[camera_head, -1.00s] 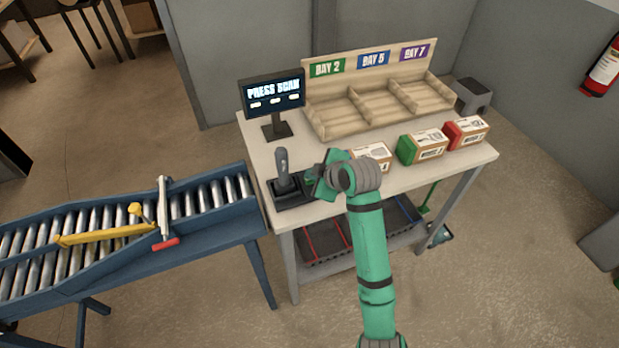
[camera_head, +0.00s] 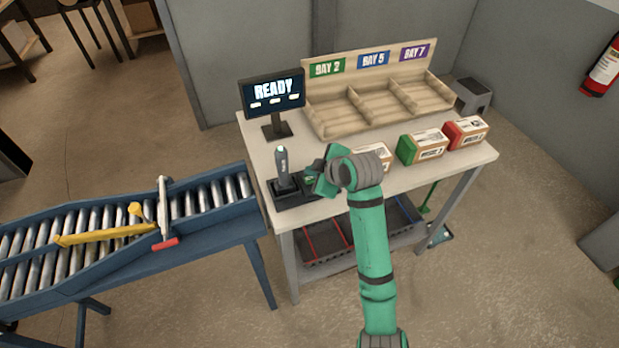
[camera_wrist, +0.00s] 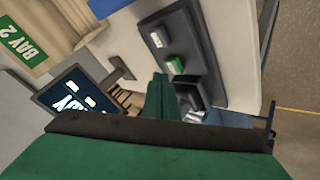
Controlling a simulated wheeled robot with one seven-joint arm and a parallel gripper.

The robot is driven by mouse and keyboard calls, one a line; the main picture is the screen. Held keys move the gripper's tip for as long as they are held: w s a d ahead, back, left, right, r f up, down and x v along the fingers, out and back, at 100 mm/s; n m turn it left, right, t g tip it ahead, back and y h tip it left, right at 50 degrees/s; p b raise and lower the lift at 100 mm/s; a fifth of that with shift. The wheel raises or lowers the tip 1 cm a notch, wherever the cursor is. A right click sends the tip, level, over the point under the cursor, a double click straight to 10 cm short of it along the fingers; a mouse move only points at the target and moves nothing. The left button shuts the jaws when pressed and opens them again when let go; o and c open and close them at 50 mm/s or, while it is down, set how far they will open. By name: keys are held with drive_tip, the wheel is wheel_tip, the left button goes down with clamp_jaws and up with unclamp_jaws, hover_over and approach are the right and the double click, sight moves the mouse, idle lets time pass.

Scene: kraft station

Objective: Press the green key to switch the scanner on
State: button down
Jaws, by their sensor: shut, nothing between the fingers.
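The green key (camera_wrist: 175,65) sits on a dark pad in the wrist view; a green patch of it shows beside my gripper in the head view (camera_head: 309,179). The scanner (camera_head: 282,166) stands upright in its dark holder (camera_head: 291,200) at the table's left front, with a light at its top. The monitor (camera_head: 272,91) behind it reads READY. My gripper (camera_head: 315,180) is shut and empty, just right of the scanner. In the wrist view its fingertips (camera_wrist: 158,80) are close to the green key; I cannot tell whether they touch it.
A pale key (camera_wrist: 157,40) is beside the green one. Several boxes, including a green one (camera_head: 422,147) and a red one (camera_head: 467,132), stand right of my gripper. A wooden bay rack (camera_head: 322,128) is behind. A roller conveyor (camera_head: 215,232) is at left.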

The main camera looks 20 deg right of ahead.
sight(312, 181)
idle(0.3)
drive_tip(key=shift+r, duration=2.55)
